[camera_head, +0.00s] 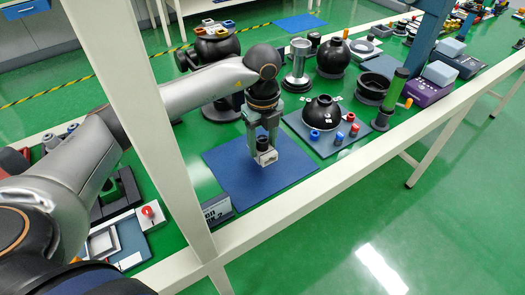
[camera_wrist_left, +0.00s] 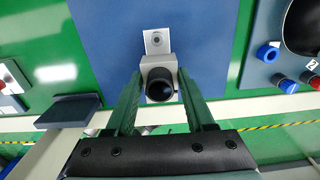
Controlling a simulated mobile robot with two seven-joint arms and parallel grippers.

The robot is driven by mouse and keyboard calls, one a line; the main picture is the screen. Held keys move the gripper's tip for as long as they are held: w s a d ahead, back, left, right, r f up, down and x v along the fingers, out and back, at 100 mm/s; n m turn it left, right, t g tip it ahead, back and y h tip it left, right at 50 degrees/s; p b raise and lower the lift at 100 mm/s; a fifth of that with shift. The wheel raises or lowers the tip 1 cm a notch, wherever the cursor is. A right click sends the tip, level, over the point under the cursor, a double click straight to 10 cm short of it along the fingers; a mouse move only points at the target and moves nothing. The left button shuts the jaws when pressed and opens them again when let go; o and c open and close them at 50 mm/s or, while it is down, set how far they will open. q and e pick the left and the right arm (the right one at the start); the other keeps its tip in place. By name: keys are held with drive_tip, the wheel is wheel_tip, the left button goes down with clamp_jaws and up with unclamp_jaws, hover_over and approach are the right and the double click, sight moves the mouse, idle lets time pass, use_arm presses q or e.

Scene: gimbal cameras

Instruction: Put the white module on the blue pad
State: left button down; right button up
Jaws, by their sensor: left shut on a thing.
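The white module (camera_head: 267,158), a small pale block with a black round lens, is held between the fingers of my left gripper (camera_head: 262,142). In the left wrist view the module (camera_wrist_left: 158,63) shows its black lens towards the camera, between the two fingers. The blue pad (camera_head: 228,172) is a flat square sheet on the green bench, and the module is over its right part. I cannot tell whether the module touches the pad. A white square with a round mark (camera_wrist_left: 157,41) shows beside the module against the blue pad (camera_wrist_left: 105,35). My right gripper is not seen.
A dark blue board with a black dome (camera_head: 322,112) and small red and blue parts lies right of the pad. A dark sign block (camera_head: 217,210) stands at the pad's near-left corner. A white frame post (camera_head: 150,110) crosses the view. The bench's white edge runs in front.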

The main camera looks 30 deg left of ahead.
sight(263, 153)
use_arm(q)
drive_tip(key=shift+f, duration=1.45)
drive_tip(key=shift+f, duration=0.1)
drive_tip(key=shift+c, duration=1.3)
unclamp_jaws()
drive_tip(key=shift+f, duration=0.1)
wheel_tip(263, 153, up, 12)
drive_tip(key=shift+r+p, duration=0.25)
drive_tip(key=shift+p, duration=0.05)
